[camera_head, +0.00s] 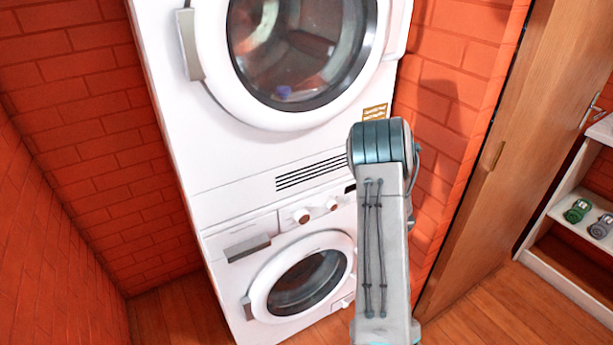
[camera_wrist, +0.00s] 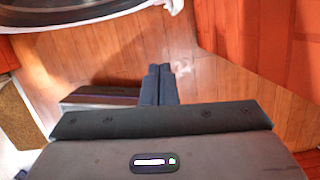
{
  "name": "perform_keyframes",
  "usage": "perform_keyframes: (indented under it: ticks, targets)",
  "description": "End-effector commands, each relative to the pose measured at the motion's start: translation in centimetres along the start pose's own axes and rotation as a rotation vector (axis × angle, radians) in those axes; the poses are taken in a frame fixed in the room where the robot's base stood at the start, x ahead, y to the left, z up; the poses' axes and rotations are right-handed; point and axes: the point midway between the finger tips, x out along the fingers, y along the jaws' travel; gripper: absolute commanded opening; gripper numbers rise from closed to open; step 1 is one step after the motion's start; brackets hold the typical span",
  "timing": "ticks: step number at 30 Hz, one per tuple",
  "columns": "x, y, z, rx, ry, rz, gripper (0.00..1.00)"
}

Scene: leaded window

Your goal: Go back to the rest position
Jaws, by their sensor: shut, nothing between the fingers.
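My gripper (camera_wrist: 159,70) shows in the wrist view with its two dark fingers together, shut and empty. Wooden floor lies behind the fingertips. In the head view my grey arm rises in front of the right side of a white stacked pair of machines; the gripper itself cannot be made out there. The upper machine (camera_head: 230,160) has a large round glass door (camera_head: 300,45), with a small blue-purple thing seen through the glass. The lower machine (camera_head: 232,275) has a smaller round door (camera_head: 305,283).
Red brick walls (camera_head: 85,130) stand on both sides of the machines. A wooden door (camera_head: 505,150) is at the right, beside a white shelf (camera_head: 565,270) holding small green and grey things. Some bare wooden floor (camera_head: 500,315) shows at the lower right.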

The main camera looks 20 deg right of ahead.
Motion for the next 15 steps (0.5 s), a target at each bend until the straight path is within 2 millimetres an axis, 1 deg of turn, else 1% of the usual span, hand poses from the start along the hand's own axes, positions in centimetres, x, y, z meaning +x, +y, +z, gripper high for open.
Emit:
perform_keyframes:
  ticks: [2, 4, 5, 7, 8, 9, 11, 12, 14, 15]
  targets:
    - [-0.1, 0.0, 0.2, 0.007, -0.004, -0.003, 0.00]
    - [-0.8, 0.0, 0.9, 0.042, -0.024, -0.018, 0.00]
    - [-1.4, 0.0, 1.4, 0.070, -0.039, -0.030, 0.00]
    - [-3.2, 0.1, 3.1, 0.169, -0.091, -0.065, 0.00]
    - [-4.2, 0.1, 3.9, 0.226, -0.119, -0.083, 0.00]
    - [-5.8, 0.3, 5.1, 0.313, -0.161, -0.106, 0.00]
    - [-8.4, 0.5, 6.7, 0.463, -0.230, -0.138, 0.00]
    - [-10.2, 0.8, 7.7, 0.571, -0.275, -0.155, 0.00]
    - [-12.8, 1.2, 8.7, 0.730, -0.339, -0.172, 0.00]
    - [-14.5, 1.6, 9.2, 0.838, -0.379, -0.178, 0.00]
